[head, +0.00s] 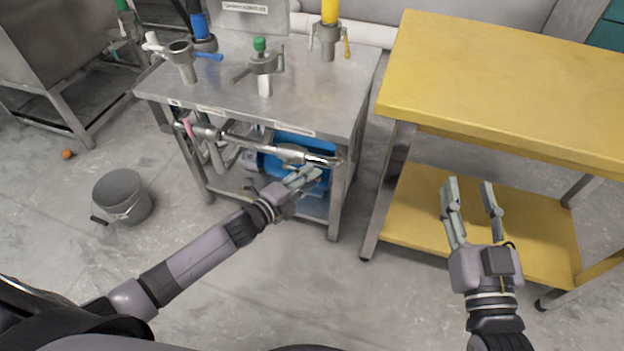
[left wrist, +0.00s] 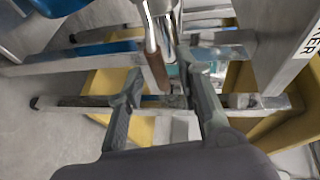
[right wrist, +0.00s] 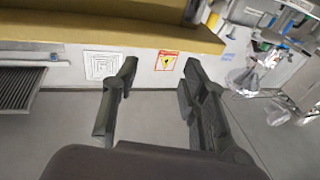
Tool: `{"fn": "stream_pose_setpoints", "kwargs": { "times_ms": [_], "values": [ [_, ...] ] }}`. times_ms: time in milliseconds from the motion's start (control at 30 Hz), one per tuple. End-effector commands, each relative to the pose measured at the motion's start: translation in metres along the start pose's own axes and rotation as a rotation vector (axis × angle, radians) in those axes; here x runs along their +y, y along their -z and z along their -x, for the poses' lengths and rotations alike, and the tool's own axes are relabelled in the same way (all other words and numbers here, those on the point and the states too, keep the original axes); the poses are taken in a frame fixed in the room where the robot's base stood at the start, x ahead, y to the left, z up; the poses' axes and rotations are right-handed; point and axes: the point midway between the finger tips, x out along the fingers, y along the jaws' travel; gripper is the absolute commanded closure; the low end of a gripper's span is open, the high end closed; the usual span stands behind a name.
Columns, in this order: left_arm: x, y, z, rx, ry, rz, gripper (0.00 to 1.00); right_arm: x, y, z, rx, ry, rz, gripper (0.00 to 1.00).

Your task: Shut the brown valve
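The brown valve handle (left wrist: 156,72) hangs from a silver pipe fitting (left wrist: 160,25) in the left wrist view. In the head view the pipe (head: 290,154) runs along the front of the steel table; I cannot clearly make out the brown handle there. My left gripper (head: 306,178) is open just below the pipe's right end. In the left wrist view its fingers lie on either side of the brown handle, with visible gaps; depth is hard to tell. My right gripper (head: 471,186) is open and empty, over the yellow table's lower shelf.
The steel table (head: 325,95) carries several coloured valves on top. A blue container (head: 291,145) sits beneath, behind the pipe. A yellow table (head: 510,75) stands at the right. A grey bucket (head: 122,196) and an orange ball (head: 67,154) are on the floor at left.

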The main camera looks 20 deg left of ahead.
Motion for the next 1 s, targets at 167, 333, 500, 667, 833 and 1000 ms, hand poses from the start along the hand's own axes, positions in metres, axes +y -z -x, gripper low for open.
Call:
{"fn": "stream_pose_setpoints", "kwargs": {
  "times_ms": [167,333,500,667,833,1000],
  "values": [
    [0.0,0.0,-0.015,0.0,0.0,0.0,0.68,-0.002,0.016,0.0,0.095,0.005,-0.003,0.6],
    [0.001,0.0,-0.018,0.0,-0.001,0.0,0.68,-0.003,0.022,0.0,0.123,0.006,-0.003,0.6],
    [0.0,0.0,-0.018,0.0,-0.001,0.0,0.68,-0.003,0.022,0.0,0.123,0.006,-0.003,0.6],
    [0.0,0.0,-0.018,0.0,-0.001,0.0,0.76,-0.003,0.022,0.0,0.122,0.006,-0.003,0.6],
    [0.0,0.0,-0.018,0.0,-0.001,0.0,0.88,-0.003,0.022,0.0,0.122,0.006,-0.003,0.6],
    [0.0,0.0,-0.018,0.0,-0.001,0.0,0.99,-0.003,0.022,0.0,0.122,0.006,-0.003,0.6]
  ]
}}
